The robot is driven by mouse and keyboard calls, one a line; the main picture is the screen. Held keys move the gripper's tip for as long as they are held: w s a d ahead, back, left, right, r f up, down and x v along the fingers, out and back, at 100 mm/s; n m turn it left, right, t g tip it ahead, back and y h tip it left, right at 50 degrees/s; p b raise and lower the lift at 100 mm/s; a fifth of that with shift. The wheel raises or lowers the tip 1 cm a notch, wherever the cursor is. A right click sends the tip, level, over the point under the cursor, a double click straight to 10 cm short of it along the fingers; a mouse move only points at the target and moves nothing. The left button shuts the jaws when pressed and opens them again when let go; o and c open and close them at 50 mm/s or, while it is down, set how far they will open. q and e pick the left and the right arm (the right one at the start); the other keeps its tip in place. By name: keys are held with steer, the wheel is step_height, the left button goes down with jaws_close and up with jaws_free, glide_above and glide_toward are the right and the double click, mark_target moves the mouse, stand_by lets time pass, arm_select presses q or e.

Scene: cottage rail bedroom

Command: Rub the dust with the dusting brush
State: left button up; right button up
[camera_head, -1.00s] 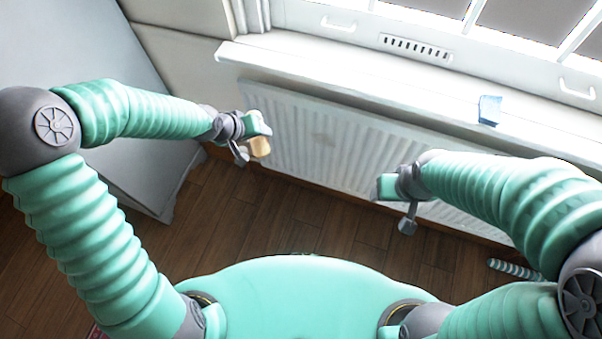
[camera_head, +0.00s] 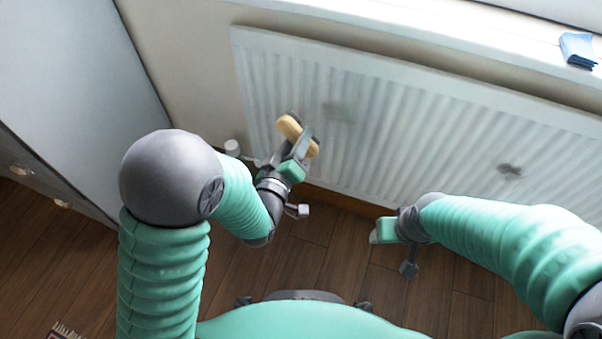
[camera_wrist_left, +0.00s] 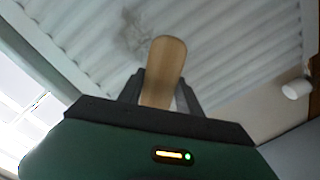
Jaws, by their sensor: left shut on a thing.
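My left gripper (camera_head: 299,147) is shut on the dusting brush (camera_head: 291,131), whose tan wooden part sticks out past the fingers in front of the white radiator. In the left wrist view the brush (camera_wrist_left: 164,68) stands up between the two dark fingers; its bristles are not clear. A faint grey dust patch (camera_head: 343,111) lies on the radiator just right of the brush, and a darker dust patch (camera_head: 510,170) lies farther right. One dust patch (camera_wrist_left: 140,32) also shows beyond the brush in the left wrist view. My right gripper (camera_head: 378,233) is low before the radiator; its jaws are unclear.
The ribbed white radiator (camera_head: 420,120) hangs under the windowsill (camera_head: 440,38). A folded blue cloth (camera_head: 578,50) lies on the sill. A pale cabinet (camera_head: 80,90) stands at left. A white valve (camera_head: 232,147) is beside the radiator. Wooden floor lies below.

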mark_target(320, 114)
arm_select(q)
steer(key=shift+s+d+f+t+h+b, duration=0.15)
steer(key=shift+s+d+f+b, duration=0.05)
steer(key=shift+d+f+b, duration=0.2)
steer(key=shift+s+d+f+t+h+b, duration=0.15)
steer(key=shift+d+f, duration=0.15)
steer(key=shift+f, duration=0.2)
steer(key=shift+s+d+r, duration=0.1)
steer(key=shift+s+d, duration=0.05)
steer(key=shift+d, duration=0.25)
steer(key=shift+d+r, duration=0.1)
steer(key=shift+r, duration=0.1)
steer(key=shift+w+r, duration=0.1)
steer(key=shift+w, duration=0.35)
steer(key=x, duration=0.5)
arm_select(e)
steer(key=f, duration=0.3)
steer(key=shift+d+f, duration=0.15)
steer(key=shift+d, duration=0.2)
arm_select(q)
steer(key=shift+x, duration=0.85)
